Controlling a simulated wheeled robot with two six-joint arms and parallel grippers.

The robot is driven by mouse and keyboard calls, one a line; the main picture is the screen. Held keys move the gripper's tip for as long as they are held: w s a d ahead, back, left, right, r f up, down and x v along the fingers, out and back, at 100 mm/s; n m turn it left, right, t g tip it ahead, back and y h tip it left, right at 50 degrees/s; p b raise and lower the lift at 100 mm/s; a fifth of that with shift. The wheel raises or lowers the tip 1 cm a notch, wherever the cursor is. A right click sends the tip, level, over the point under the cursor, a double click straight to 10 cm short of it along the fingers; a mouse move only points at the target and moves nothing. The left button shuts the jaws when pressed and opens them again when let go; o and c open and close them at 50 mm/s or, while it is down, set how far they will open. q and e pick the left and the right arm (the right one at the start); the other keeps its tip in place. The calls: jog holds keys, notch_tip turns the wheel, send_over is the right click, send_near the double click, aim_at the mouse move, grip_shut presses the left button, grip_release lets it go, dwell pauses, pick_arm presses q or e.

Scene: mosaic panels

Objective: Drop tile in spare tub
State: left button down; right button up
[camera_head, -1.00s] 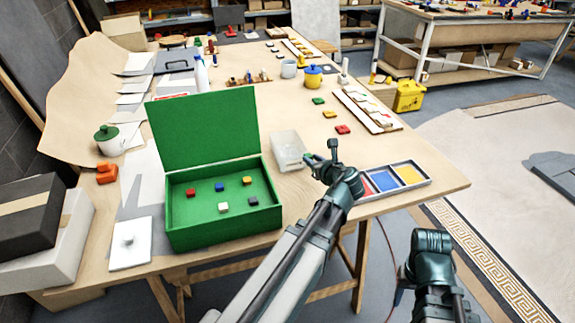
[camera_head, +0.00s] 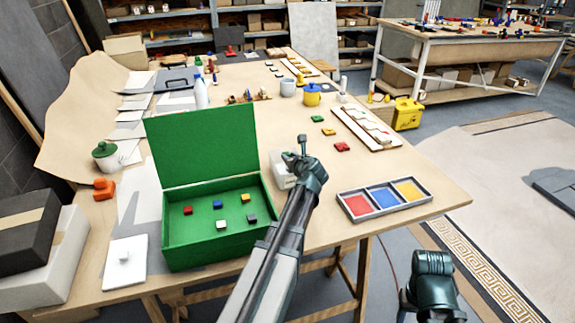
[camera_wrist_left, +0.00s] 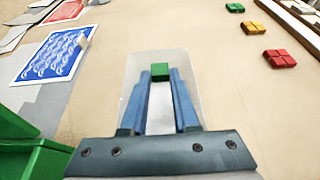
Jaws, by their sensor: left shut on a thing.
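My left gripper (camera_wrist_left: 160,92) is shut on a small green tile (camera_wrist_left: 160,71), held between the blue fingertips. In the wrist view the pale, translucent spare tub (camera_wrist_left: 133,98) lies beneath the fingers and the tile. In the head view the left gripper (camera_head: 300,152) hangs over the tub (camera_head: 278,166) and hides much of it. The tile cannot be made out in the head view. Part of my right arm shows at the lower right; its fingers are not visible.
An open green box (camera_head: 172,225) with several small tiles stands left of the tub. A tray (camera_head: 431,196) with red, blue and yellow sections lies to the right. Loose red tiles (camera_head: 342,147) and a white panel strip (camera_head: 366,128) lie farther back.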

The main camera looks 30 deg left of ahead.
pick_arm(q)
jog(key=shift+w+a, duration=0.2)
jog(key=shift+a, duration=0.15)
jog(key=f+b, duration=0.3)
jog(key=b, duration=0.1)
jog(key=shift+w+a+f, duration=0.1)
jog(key=shift+a+f, duration=0.2)
jog(key=shift+f, duration=0.1)
jog(key=shift+r, duration=0.1)
